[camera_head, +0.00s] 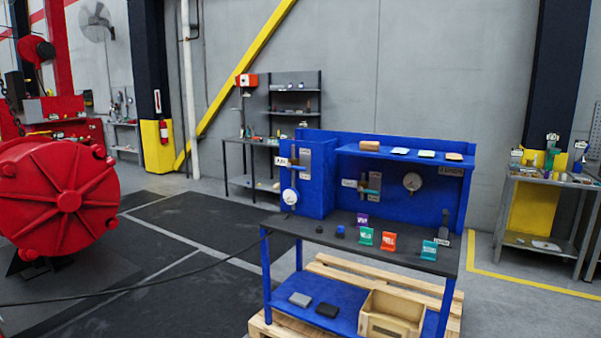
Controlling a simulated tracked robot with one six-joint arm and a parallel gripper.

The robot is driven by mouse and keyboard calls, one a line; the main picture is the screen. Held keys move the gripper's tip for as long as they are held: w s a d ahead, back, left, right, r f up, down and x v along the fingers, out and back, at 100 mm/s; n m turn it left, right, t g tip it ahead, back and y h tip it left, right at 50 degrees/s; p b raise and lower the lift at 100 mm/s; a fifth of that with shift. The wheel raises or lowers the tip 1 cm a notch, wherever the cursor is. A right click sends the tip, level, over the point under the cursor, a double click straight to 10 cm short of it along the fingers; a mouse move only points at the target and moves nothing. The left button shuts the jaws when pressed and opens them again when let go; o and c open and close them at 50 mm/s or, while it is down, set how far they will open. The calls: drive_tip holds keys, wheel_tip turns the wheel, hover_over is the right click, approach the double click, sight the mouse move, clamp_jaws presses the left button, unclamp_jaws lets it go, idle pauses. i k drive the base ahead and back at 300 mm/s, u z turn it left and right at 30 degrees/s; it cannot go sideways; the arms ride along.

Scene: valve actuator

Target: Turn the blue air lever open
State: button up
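A blue workbench (395,205) with a blue back panel stands right of centre. The lever there is too small to make out clearly. A second fitting with a white tag (349,183) and a small teal handle (371,191) is mounted on the middle of the back panel. I cannot tell either valve's position. My gripper is not in view.
Coloured stands, including an orange one (388,242), are on the dark benchtop (330,238). A wooden pallet (335,275) lies under the bench. A big red machine (62,200) stands left. A black cable (160,275) crosses the floor toward the bench. Floor left of the bench is otherwise clear.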

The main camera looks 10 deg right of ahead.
sight(288, 167)
drive_tip(key=u, duration=0.55)
drive_tip(key=i, duration=1.05)
drive_tip(key=u, duration=0.6)
drive_tip(key=i, duration=1.55)
drive_tip(key=z, duration=0.8)
drive_tip(key=i, duration=0.8)
drive_tip(key=z, duration=0.4)
